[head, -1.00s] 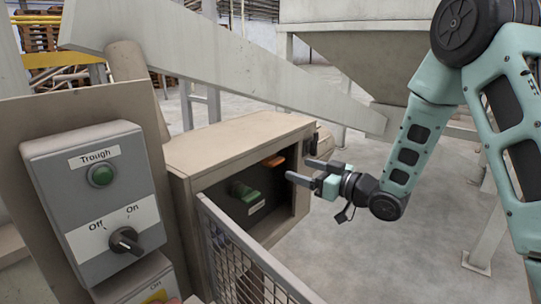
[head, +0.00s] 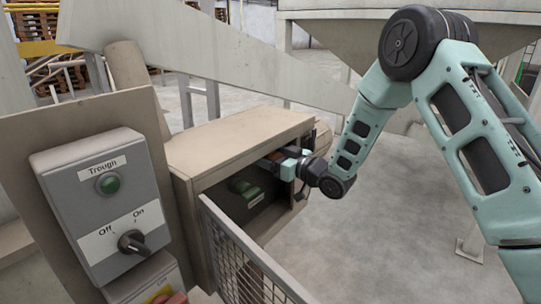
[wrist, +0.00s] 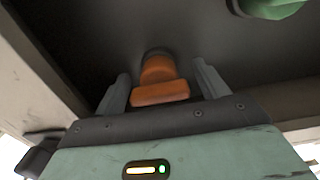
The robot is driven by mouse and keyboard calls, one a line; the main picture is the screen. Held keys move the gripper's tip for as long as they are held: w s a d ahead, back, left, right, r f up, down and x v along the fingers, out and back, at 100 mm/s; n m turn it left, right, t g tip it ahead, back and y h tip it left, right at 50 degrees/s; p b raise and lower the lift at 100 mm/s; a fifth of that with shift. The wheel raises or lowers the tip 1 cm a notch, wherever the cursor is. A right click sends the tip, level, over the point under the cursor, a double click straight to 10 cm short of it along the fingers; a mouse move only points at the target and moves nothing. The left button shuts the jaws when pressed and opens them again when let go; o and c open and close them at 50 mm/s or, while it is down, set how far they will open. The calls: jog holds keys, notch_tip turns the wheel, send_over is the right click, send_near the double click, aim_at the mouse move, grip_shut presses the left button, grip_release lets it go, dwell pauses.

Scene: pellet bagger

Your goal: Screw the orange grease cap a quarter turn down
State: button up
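The orange grease cap (wrist: 160,92) shows in the wrist view, with a wide bar on a round stem at the dark back wall of the box. My gripper (wrist: 161,73) is open, with one finger on each side of the cap. A gap shows between each finger and the cap, so neither appears to touch it. In the head view my gripper (head: 279,158) reaches into the upper right of the open box (head: 235,138) and hides the cap.
A green cap (head: 246,190) sits lower left inside the box and shows at the wrist view's top edge (wrist: 272,6). A mesh guard (head: 245,265) stands before the box. A grey control box (head: 105,205) with a knob is at left.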

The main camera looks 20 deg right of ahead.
jog(key=c, duration=0.9)
jog(key=shift+m, duration=0.4)
jog(key=m+b, duration=0.1)
jog(key=m, duration=0.2)
jog(key=shift+d+f+m+b, duration=0.1)
jog(key=shift+m+b, duration=0.25)
jog(key=shift+m, duration=0.05)
jog(key=m, duration=0.9)
jog(key=shift+d+p, duration=0.1)
jog(key=shift+p, duration=0.3)
jog(key=shift+m+p, duration=0.45)
jog(key=shift+m, duration=1.55)
jog(key=shift+f, duration=0.1)
